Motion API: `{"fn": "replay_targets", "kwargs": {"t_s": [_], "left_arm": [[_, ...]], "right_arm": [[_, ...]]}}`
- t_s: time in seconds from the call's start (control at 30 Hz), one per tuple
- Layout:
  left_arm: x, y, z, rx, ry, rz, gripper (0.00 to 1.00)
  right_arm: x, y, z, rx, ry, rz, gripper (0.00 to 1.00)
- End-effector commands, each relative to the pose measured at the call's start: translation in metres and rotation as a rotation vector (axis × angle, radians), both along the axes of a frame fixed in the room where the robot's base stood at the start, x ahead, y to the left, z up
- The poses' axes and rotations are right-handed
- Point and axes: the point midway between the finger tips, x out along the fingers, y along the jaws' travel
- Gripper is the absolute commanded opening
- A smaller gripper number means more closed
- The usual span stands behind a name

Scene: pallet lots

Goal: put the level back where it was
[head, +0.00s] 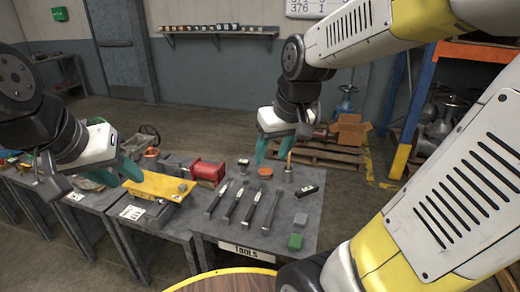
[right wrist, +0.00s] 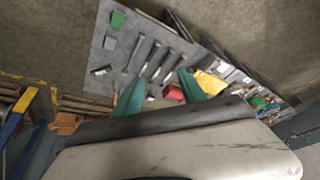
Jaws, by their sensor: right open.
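A small black block with pale marks (head: 306,190), which looks like a level, lies at the right of the grey table marked Tools (head: 228,222). A longer yellow bar or plate (head: 160,186) lies on the table to the left; I cannot tell whether it is a level too. My right gripper (head: 275,150) is open and empty above the back of the Tools table, its teal fingers apart; they also show in the right wrist view (right wrist: 160,92). My left gripper (head: 122,172) is close to the yellow bar's left end; whether it touches or grips it is unclear.
Several dark long-handled tools (head: 245,205) lie mid-table. A red block (head: 207,173), an orange disc (head: 265,172) and a green block (head: 295,242) are around them. A wooden pallet with a cardboard box (head: 351,131) stands behind. A round wooden top (head: 225,284) is in front.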

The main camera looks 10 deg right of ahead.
Motion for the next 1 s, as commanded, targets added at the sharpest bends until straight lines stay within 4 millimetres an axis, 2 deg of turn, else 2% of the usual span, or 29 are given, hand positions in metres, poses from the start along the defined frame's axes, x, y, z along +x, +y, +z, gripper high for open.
{"fn": "replay_targets", "kwargs": {"t_s": [0.03,0.1,0.3,0.47,1.0], "left_arm": [[0.0,0.0,0.0,0.0,0.0,0.0,0.36],[0.0,0.0,0.0,0.0,0.0,0.0,0.36],[0.0,0.0,0.0,0.0,0.0,0.0,0.36],[0.0,0.0,0.0,0.0,0.0,0.0,0.36],[0.0,0.0,0.0,0.0,0.0,0.0,0.36]], "right_arm": [[-0.017,0.004,0.013,0.03,-0.04,-0.027,0.49],[-0.035,0.01,0.024,0.063,-0.079,-0.057,0.49],[-0.069,0.021,0.038,0.115,-0.144,-0.111,0.49],[-0.076,0.024,0.039,0.124,-0.156,-0.122,0.49],[-0.075,0.024,0.039,0.124,-0.156,-0.121,0.49]]}}
